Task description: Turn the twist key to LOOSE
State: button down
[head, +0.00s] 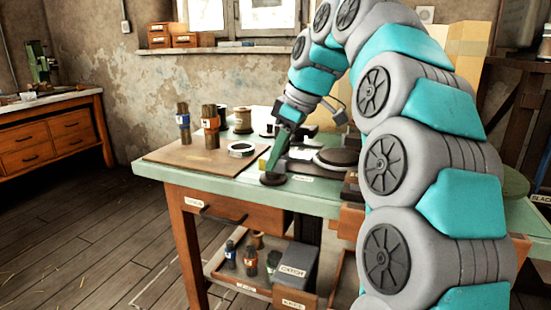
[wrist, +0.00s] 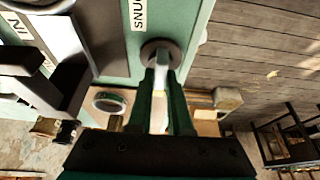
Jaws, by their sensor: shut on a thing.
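The twist key (wrist: 161,72) shows in the wrist view as a pale upright grip on a dark round base (wrist: 153,48). The base stands on a green surface. My gripper (wrist: 162,92) has its two green fingers shut on the grip, one on each side. A white label (wrist: 138,14) beside the base reads SNUG, cut off by the frame edge. No LOOSE label is readable. In the head view my gripper (head: 273,163) reaches down to the dark round base (head: 273,179) near the front edge of the green bench; the grip is mostly hidden there.
The green bench (head: 151,177) bears a brown board with two brush-like bundles (head: 210,127) and a ring-shaped roll (head: 242,149) left of my gripper. A dark round plate (head: 337,158) lies close on the right.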

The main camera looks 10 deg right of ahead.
jog(key=c, duration=0.8)
grip_release()
jog(key=shift+c, duration=0.2)
